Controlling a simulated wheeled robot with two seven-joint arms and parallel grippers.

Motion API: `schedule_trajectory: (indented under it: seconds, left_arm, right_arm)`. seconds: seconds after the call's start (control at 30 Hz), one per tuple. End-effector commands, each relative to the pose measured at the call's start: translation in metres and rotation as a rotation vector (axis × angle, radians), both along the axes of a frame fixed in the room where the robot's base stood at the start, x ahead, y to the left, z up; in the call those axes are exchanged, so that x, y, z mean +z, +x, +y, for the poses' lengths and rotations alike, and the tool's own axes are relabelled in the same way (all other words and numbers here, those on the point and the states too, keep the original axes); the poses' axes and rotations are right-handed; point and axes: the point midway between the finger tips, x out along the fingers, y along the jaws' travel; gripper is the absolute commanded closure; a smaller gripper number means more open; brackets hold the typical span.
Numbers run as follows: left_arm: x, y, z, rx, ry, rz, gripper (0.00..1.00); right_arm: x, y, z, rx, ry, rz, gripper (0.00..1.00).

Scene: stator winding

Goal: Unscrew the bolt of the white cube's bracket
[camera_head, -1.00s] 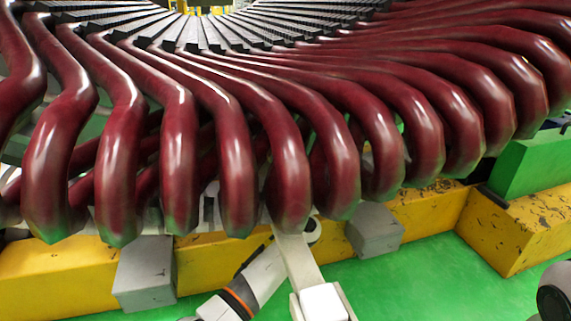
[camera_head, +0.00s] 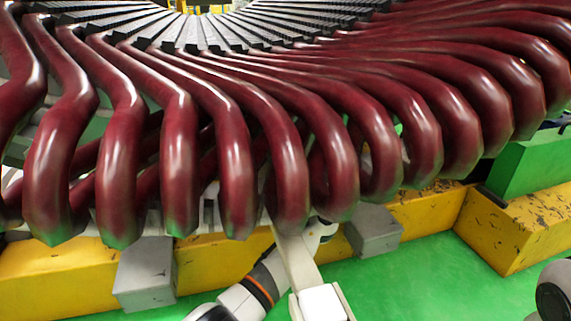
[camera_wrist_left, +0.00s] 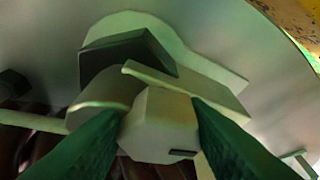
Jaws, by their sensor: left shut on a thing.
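The white cube (camera_head: 322,302) sits at the lower end of a pale bracket bar (camera_head: 297,262) at the bottom middle of the head view. The bar's upper end goes behind the dark red coils. My left arm reaches up beside the bar, and its gripper is hidden there. In the left wrist view the two green fingers of my left gripper (camera_wrist_left: 158,128) are shut on a pale, faceted piece, apparently the bolt (camera_wrist_left: 160,112). A dark angular block (camera_wrist_left: 125,58) and a pale plate edge (camera_wrist_left: 190,88) lie just beyond it. My right gripper is out of view.
Thick dark red coils (camera_head: 235,160) hang in a row over the work area, leaving little room above. A yellow beam (camera_head: 60,275) with grey blocks (camera_head: 145,275) runs behind.

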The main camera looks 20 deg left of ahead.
Motion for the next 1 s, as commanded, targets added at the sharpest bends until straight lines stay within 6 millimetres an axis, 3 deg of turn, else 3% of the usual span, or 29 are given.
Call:
schedule_trajectory:
  seconds: [0.67, 0.7, 0.8, 0.83, 1.0]
  left_arm:
    - [-0.0017, -0.0001, -0.0004, 0.000, -0.070, -0.043, 0.82]
    - [-0.0017, 0.0000, -0.0004, 0.000, -0.070, -0.043, 0.58]
    - [-0.0015, 0.0000, -0.0004, 0.000, -0.070, -0.043, 0.42]
    - [-0.0014, 0.0000, -0.0005, -0.001, -0.069, -0.043, 0.38]
    - [-0.0007, 0.0002, -0.0004, 0.000, -0.069, -0.044, 0.38]
  right_arm:
    - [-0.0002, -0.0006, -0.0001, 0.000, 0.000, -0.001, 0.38]
    - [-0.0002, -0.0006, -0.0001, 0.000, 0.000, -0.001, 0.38]
    - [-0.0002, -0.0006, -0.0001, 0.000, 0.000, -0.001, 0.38]
    - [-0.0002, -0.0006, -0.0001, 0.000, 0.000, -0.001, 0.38]
    - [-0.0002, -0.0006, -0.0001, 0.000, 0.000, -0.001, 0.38]
